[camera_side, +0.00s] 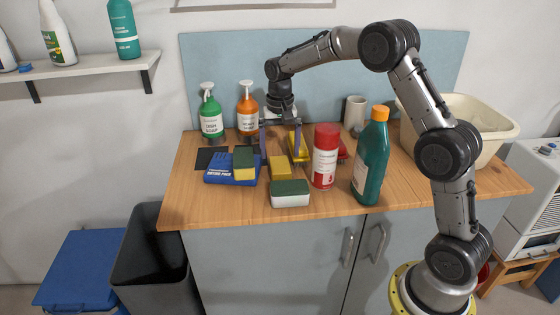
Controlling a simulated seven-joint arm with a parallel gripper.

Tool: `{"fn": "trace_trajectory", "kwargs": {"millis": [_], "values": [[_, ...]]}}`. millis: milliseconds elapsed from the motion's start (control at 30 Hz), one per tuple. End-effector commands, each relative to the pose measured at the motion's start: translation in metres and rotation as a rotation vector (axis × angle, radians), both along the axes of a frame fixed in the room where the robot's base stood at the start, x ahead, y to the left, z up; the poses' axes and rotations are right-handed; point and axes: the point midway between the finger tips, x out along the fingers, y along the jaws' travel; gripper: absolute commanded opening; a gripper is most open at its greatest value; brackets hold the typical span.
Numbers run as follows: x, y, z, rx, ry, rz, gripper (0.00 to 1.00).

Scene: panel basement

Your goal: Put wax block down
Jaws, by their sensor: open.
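My gripper (280,154) points down over the wooden counter (215,205), with its two purple fingers spread wide apart. Nothing shows held between them. A plain yellow block (280,168), which may be the wax block, lies on the counter just in front of the fingers. Another yellow item (303,153) is partly hidden behind the right finger; I cannot tell what it is. A green and yellow sponge (244,163) rests on a blue packet (230,175) to the left. A green-topped white sponge (290,194) lies nearer the front edge.
A red can (325,157) and a teal bottle (371,160) stand to the right. A green bottle (211,117) and an orange bottle (247,113) stand at the back left. A white mug (354,113) and cream basin (487,135) are behind. The counter's front left is clear.

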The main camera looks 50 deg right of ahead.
Motion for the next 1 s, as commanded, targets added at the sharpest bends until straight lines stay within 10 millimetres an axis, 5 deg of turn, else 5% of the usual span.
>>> {"fn": "trace_trajectory", "kwargs": {"millis": [300, 667, 767, 1000], "values": [[0.001, 0.000, 0.058, -0.001, -0.002, 0.000, 0.99], [-0.004, 0.003, 0.077, -0.001, -0.007, 0.012, 0.99], [-0.018, 0.012, 0.093, -0.009, -0.037, 0.054, 0.99], [-0.089, 0.048, 0.138, -0.041, -0.148, 0.237, 0.99]]}}
